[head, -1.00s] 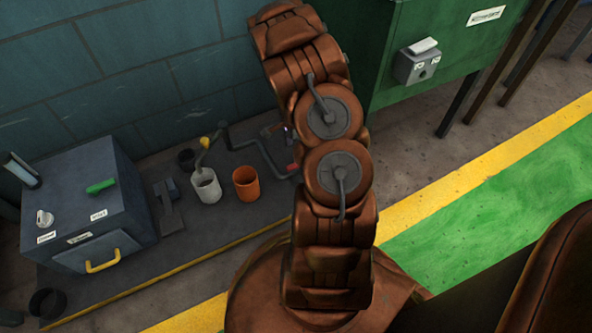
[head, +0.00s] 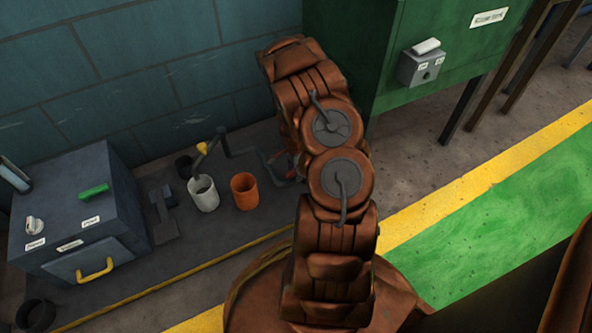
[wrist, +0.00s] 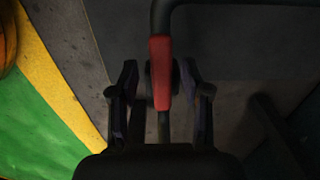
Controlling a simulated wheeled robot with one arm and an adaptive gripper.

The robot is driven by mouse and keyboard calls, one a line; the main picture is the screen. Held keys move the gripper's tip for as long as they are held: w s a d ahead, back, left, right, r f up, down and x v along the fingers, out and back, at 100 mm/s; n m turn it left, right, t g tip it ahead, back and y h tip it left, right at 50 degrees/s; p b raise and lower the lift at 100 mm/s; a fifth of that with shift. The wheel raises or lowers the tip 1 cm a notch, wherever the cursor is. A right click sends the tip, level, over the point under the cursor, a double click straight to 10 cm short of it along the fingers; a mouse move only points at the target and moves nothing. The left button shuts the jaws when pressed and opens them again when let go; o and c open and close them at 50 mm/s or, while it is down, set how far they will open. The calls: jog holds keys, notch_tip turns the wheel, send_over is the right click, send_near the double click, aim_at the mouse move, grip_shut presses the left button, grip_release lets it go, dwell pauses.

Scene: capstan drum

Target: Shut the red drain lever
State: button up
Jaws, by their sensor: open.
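The red drain lever (wrist: 160,72) shows in the wrist view as a red grip on a dark pipe. It lies between the two spread fingers of my gripper (wrist: 160,85), with a visible gap toward each side. Whether a finger touches it cannot be told. In the head view a small red part of the lever (head: 292,174) shows beside my arm, at the end of the dark bent pipe (head: 245,153). My gripper is hidden behind my arm in the head view.
A white cup (head: 204,196) and an orange cup (head: 244,192) stand left of the lever. A grey box with a yellow handle (head: 95,270) is further left. A green cabinet (head: 400,40) stands behind to the right. A yellow floor stripe (head: 480,188) runs at right.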

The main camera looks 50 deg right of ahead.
grip_shut()
dwell(0.3)
dwell(0.3)
jog(key=shift+d, duration=0.2)
jog(key=shift+s+a+r, duration=0.1)
jog(key=shift+s+a, duration=0.05)
